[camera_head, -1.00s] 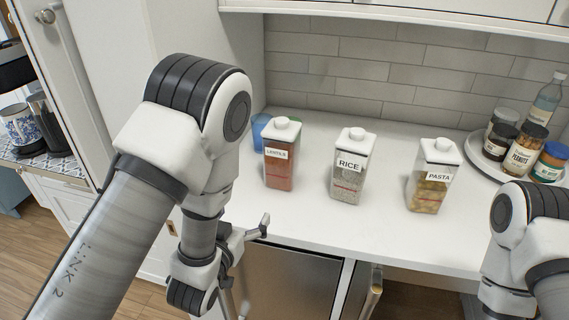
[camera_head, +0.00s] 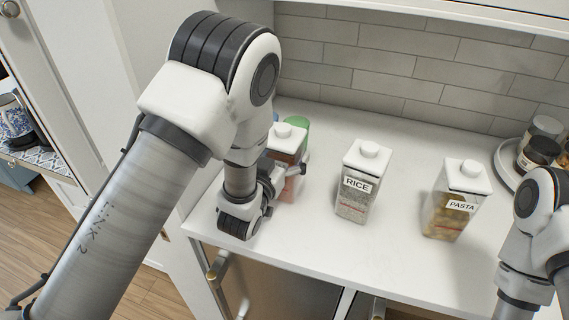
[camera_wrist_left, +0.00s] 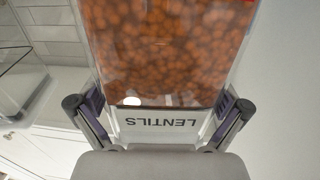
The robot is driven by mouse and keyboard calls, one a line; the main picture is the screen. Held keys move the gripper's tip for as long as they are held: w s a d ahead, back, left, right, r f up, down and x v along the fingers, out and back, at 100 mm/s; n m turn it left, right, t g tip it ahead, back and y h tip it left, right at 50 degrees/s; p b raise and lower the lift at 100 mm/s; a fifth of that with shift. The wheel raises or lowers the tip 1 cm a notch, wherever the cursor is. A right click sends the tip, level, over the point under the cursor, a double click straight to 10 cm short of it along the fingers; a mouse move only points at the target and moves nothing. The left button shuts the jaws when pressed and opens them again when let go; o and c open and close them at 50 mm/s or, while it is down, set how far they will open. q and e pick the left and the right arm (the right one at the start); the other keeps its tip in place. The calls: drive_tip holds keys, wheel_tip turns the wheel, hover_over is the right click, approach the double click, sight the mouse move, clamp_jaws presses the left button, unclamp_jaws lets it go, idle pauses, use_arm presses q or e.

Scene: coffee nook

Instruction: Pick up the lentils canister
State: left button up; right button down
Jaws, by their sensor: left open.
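The lentils canister (camera_head: 287,140) has a white square lid and orange-red contents. It stands upright on the counter at the left of the row, partly hidden behind my left arm. My left gripper (camera_head: 282,178) is at its front side. In the left wrist view the canister (camera_wrist_left: 170,50) fills the middle, its LENTILS label upside down. The open fingers of the left gripper (camera_wrist_left: 158,106) are on either side of it; I cannot tell whether they touch it. My right arm shows at the right edge, but its gripper is out of view.
The rice canister (camera_head: 359,182) stands to the right of the lentils, and the pasta canister (camera_head: 456,200) farther right. Blue and green items sit behind the lentils. A round tray (camera_head: 507,172) with jars is at the right. The counter (camera_head: 400,265) is clear in front.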

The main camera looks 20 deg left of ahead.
use_arm(q)
drive_tip(key=shift+s+r, duration=0.1)
drive_tip(key=shift+c, duration=1.3)
drive_tip(key=c, duration=1.1)
drive_tip(key=shift+c, duration=1)
drive_tip(key=shift+r, duration=0.1)
